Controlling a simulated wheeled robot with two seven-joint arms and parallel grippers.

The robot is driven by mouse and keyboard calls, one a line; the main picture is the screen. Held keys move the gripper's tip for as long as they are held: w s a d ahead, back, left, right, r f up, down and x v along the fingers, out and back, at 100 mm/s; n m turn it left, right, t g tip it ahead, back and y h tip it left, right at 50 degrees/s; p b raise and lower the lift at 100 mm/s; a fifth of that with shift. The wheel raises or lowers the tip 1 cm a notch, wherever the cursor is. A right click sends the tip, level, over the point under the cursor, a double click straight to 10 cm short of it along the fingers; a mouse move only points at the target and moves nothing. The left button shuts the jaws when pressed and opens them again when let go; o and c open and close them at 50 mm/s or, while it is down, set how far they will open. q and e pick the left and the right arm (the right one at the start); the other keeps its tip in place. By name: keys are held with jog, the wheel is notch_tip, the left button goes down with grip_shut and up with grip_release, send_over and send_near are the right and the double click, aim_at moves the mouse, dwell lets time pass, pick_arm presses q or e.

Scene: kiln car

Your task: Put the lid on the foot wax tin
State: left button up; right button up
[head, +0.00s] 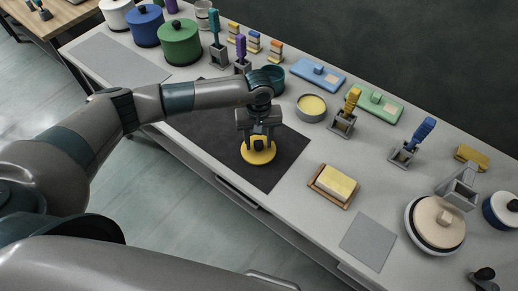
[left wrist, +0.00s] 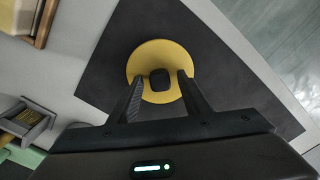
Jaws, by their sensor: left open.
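A round yellow lid (head: 258,157) with a dark knob lies on the dark mat (head: 285,165). The lid also shows in the left wrist view (left wrist: 145,60), its black knob (left wrist: 159,79) at the middle. My left gripper (head: 258,143) is over the lid, fingers pointing down. In the left wrist view its open fingers (left wrist: 160,85) stand on either side of the knob, with gaps visible. An open round grey tin (head: 311,114) with pale yellow content, apparently the foot wax tin, stands right of the mat. My right gripper is not in view.
A teal bowl (head: 275,78) stands close behind my left wrist. A brush in a holder (head: 342,123) stands just right of the tin. A yellow block on a wooden tray (head: 333,186) sits right of the mat. Lidded pots (head: 181,45) stand at the far left.

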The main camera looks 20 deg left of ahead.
pick_arm(q)
jog(key=shift+b, duration=0.95)
dwell(0.8)
grip_shut()
